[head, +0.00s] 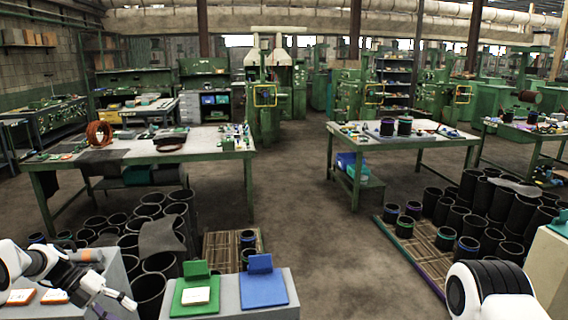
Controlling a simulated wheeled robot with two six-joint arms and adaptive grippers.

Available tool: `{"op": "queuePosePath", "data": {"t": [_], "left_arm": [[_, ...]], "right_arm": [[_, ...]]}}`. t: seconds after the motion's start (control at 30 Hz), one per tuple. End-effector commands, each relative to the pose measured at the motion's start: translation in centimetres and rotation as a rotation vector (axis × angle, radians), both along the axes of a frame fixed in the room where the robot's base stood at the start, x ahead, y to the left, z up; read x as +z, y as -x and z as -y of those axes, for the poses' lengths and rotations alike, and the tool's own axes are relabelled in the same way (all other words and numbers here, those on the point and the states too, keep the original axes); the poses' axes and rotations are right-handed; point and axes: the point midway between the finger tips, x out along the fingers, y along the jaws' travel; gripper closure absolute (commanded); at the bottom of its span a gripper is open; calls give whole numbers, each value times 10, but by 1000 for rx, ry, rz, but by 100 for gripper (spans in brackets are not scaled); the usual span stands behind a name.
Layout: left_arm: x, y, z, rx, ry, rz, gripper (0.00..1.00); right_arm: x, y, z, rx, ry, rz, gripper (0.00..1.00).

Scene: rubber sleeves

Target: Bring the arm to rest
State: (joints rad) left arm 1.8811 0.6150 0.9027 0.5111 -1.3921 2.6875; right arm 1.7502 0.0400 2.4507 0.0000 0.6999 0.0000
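My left arm comes in at the lower left, and its gripper (115,304) hangs over the floor between a grey stand and the black sleeves. Its two dark fingers look spread apart with nothing between them. At the lower right a white and black rounded part of my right arm (490,292) shows. My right gripper is out of the picture.
A grey stand (228,307) at the front bears a green holder (195,288) and a blue holder (262,285). Black sleeves (150,290) crowd the floor at left and right. Two green workbenches (215,147) (400,150) stand behind. The middle floor is clear.

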Motion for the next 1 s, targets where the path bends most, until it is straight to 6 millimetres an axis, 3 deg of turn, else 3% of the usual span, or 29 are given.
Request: {"op": "queuePosePath", "data": {"t": [0.03,0.27,0.47,0.57,0.67,0.77,0.9,1.0], "left_arm": [[-16,-1,8,-16,-5,-11,47],[-44,8,50,-96,0,-77,47],[-86,41,96,-181,2,-190,47],[-117,65,121,-243,-23,-232,47],[-156,100,147,-353,-63,-242,47],[-206,155,173,-557,-117,-194,47],[-269,265,194,-1080,-160,24,47],[-287,335,192,-1561,-113,287,47]], "right_arm": [[-11,0,0,0,0,1,44],[-22,-1,0,0,0,2,44],[-33,-1,0,0,0,1,44],[-40,0,0,0,0,0,44],[-49,0,0,0,0,0,44],[-60,0,0,0,0,1,44],[-76,-1,0,0,0,1,44],[-82,-1,0,0,0,1,44]]}}
